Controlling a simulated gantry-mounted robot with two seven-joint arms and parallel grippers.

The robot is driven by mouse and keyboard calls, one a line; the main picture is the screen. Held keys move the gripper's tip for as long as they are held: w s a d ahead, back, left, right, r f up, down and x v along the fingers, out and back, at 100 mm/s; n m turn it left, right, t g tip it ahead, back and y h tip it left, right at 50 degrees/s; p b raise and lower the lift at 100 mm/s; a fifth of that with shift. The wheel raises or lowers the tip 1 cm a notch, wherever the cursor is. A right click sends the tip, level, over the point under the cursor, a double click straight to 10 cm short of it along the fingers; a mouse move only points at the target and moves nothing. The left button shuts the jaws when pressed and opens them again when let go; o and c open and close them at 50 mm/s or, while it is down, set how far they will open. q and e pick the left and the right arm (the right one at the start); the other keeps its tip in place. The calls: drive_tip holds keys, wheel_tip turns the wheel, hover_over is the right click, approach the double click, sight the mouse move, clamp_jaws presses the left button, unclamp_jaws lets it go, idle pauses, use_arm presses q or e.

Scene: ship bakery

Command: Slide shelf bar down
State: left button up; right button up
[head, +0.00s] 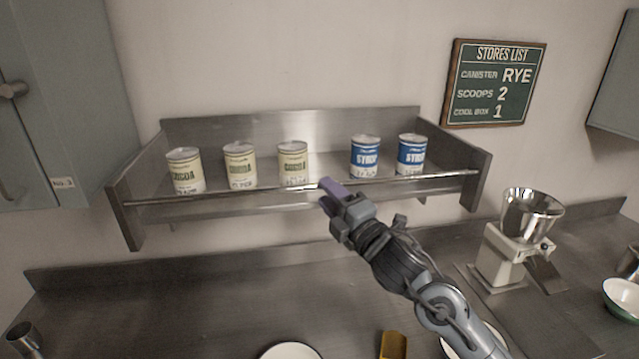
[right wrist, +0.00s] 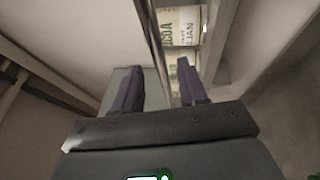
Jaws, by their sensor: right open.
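The shelf bar (head: 240,192) is a thin shiny metal rail. It runs across the front of the steel wall shelf (head: 474,157), from one end plate to the other, in front of the cans. My right gripper (head: 326,190) is at the bar, near its middle, with its purple fingers reaching it from the front. In the right wrist view my right gripper (right wrist: 158,82) is open. A thin bar (right wrist: 155,45) runs between its two fingers there; I cannot tell whether either finger touches it. My left gripper is out of view.
A counter (head: 190,290) lies below, with a white grinder (head: 503,255) at right. A green stores list (head: 495,83) hangs on the wall.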

drive_tip(key=shift+p+x, duration=0.3)
drive_tip(key=shift+x, duration=1.7)
drive_tip(key=shift+c, duration=0.2)
clamp_jaws()
